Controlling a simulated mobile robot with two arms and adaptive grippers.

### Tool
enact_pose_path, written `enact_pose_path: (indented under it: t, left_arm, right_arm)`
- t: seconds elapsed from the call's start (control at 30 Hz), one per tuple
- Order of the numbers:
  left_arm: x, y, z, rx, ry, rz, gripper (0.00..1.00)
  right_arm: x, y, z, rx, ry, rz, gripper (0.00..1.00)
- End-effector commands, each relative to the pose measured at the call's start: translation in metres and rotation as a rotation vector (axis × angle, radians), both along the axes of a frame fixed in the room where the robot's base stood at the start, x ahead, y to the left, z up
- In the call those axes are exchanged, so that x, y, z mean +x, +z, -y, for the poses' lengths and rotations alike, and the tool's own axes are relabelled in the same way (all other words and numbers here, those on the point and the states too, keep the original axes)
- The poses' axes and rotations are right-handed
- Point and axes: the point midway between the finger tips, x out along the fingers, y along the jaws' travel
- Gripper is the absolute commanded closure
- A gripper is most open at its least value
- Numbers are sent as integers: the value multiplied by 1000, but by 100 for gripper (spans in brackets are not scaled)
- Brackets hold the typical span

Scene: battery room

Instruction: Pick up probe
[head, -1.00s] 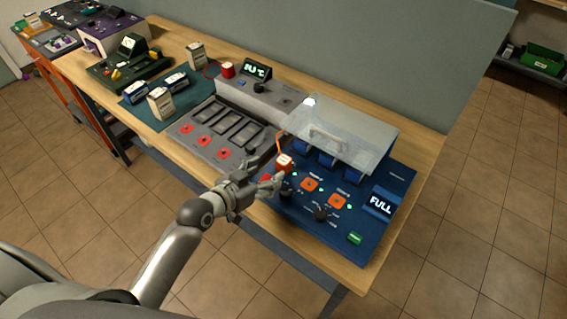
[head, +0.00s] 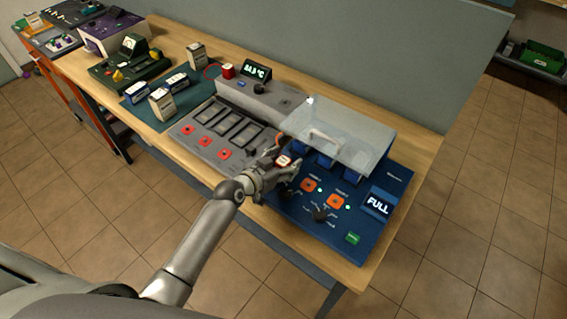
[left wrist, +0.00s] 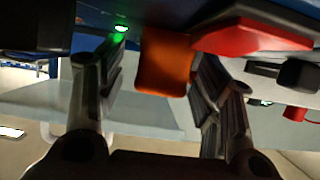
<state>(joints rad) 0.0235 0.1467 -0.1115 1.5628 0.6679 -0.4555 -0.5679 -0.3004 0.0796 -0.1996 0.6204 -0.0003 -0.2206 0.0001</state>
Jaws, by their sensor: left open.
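My right gripper is not in view.
A clear cover with a handle (head: 338,128) stands over blue cells behind the probe. A grey unit with red buttons (head: 213,138) is to the left. A FULL display (head: 379,205) is at right.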

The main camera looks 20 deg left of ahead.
Motion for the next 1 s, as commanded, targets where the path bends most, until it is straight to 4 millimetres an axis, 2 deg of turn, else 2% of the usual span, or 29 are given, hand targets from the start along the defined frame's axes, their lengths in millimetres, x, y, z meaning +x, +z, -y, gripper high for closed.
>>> enact_pose_path:
  t: [0.2, 0.23, 0.6, 0.67, 1.0]
  left_arm:
    - [0, 0, 0, 0, 0, 0, 39]
    - [0, 0, 0, 0, 0, 0, 42]
    - [0, 0, 0, 0, 0, 0, 89]
    - [0, 0, 0, 0, 0, 0, 93]
    - [0, 5, 0, -2, -1, 0, 93]
  right_arm:
    - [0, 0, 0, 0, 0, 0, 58]
    - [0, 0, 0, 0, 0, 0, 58]
    - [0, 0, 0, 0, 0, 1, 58]
    - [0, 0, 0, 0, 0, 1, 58]
    - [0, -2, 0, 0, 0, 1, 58]
